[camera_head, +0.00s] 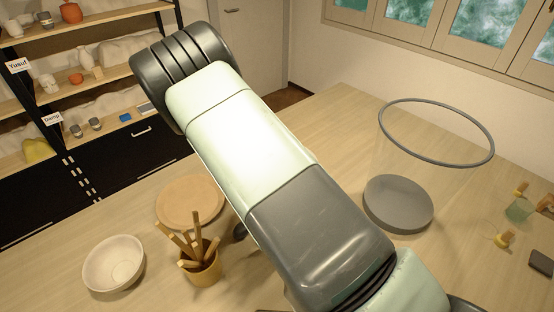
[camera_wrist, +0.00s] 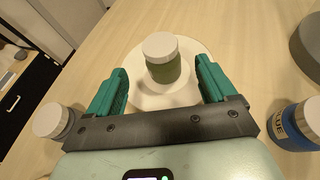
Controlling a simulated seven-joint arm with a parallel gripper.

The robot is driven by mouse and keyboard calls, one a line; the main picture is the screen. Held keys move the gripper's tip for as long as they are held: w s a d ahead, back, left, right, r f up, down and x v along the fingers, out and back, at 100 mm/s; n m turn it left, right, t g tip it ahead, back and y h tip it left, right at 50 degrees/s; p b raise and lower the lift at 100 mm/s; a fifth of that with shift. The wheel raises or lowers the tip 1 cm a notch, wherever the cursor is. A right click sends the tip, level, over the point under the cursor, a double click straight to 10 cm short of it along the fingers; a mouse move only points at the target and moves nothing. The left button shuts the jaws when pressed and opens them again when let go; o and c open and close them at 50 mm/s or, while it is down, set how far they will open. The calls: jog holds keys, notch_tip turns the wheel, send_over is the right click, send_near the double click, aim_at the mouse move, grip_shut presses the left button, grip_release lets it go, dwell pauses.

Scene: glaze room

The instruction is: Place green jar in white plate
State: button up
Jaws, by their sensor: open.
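The green jar (camera_wrist: 164,70), with a white lid, stands upright in the wrist view. It appears to stand on the white plate (camera_wrist: 190,96), within its rim; the contact at its base is hard to make out. My gripper (camera_wrist: 162,72) is open, with one teal finger on each side of the jar and a visible gap at both sides. In the head view my arm hides the jar, the plate and the gripper.
A white bowl (camera_head: 113,264), a tool cup (camera_head: 201,268), a round tan board (camera_head: 188,200) and a grey disc (camera_head: 398,204) under a ring (camera_head: 436,104) share the table.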

jog(key=s+d+r+m+g+h, duration=0.1)
jog(key=s+d+r+m+g, duration=0.25)
jog(key=d+r+m, duration=0.35)
jog(key=s+d+r+m+g+h, duration=0.15)
jog(key=s+d+r+m, duration=0.35)
jog(key=r, duration=0.5)
jog(key=s+d+r+m+g+h, duration=0.1)
jog(key=s+d+r+m+g, duration=0.2)
jog(key=s+d+r+m, duration=0.35)
jog(key=s+a+r+m+y, duration=0.2)
jog(key=s+r+m+y, duration=0.2)
jog(key=s, duration=0.5)
jog(key=s+a+r+m+t+y, duration=0.1)
jog(key=s+r+m+y, duration=0.3)
jog(key=s+r+m, duration=0.4)
jog(key=shift+s+a+m, duration=0.35)
jog(key=shift+s+a, duration=0.35)
jog(key=shift+s, duration=0.35)
